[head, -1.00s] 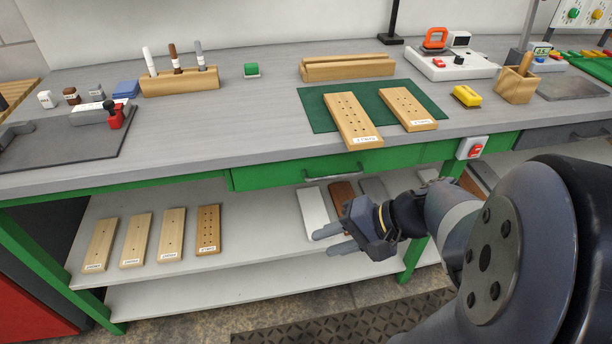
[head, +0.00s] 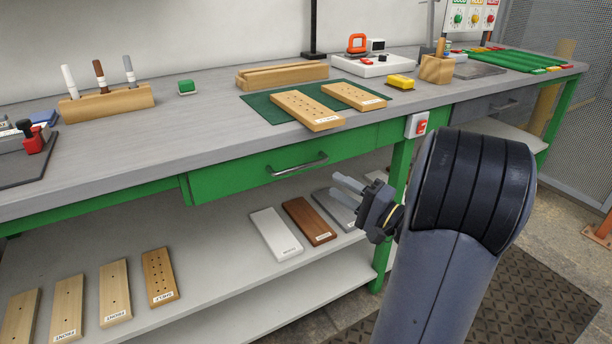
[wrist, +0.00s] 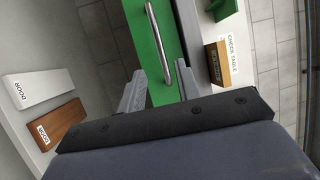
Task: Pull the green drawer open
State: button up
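The green drawer (head: 228,180) is under the workbench top and looks shut, its front about flush with the green rail. Its grey bar handle (head: 297,167) runs along the front. My gripper (head: 345,186) is right of and below the handle, apart from it, with its fingers pointing left toward the bench. In the wrist view the gripper (wrist: 160,88) is open and empty. There the green drawer front (wrist: 142,40) and the handle (wrist: 158,42) lie beyond the gap between the fingers. I cannot tell the exact distance to the handle.
Boards lie on the lower shelf (head: 215,262), including a white board (head: 276,235) and a brown board (head: 309,222). Two drilled boards rest on the green mat (head: 262,108) above the drawer. A red switch (head: 420,126) is right of the drawer. Floor in front is free.

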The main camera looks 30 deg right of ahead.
aim_at(309, 170)
jog(key=x, duration=0.9)
jog(key=shift+b, duration=0.4)
grip_shut()
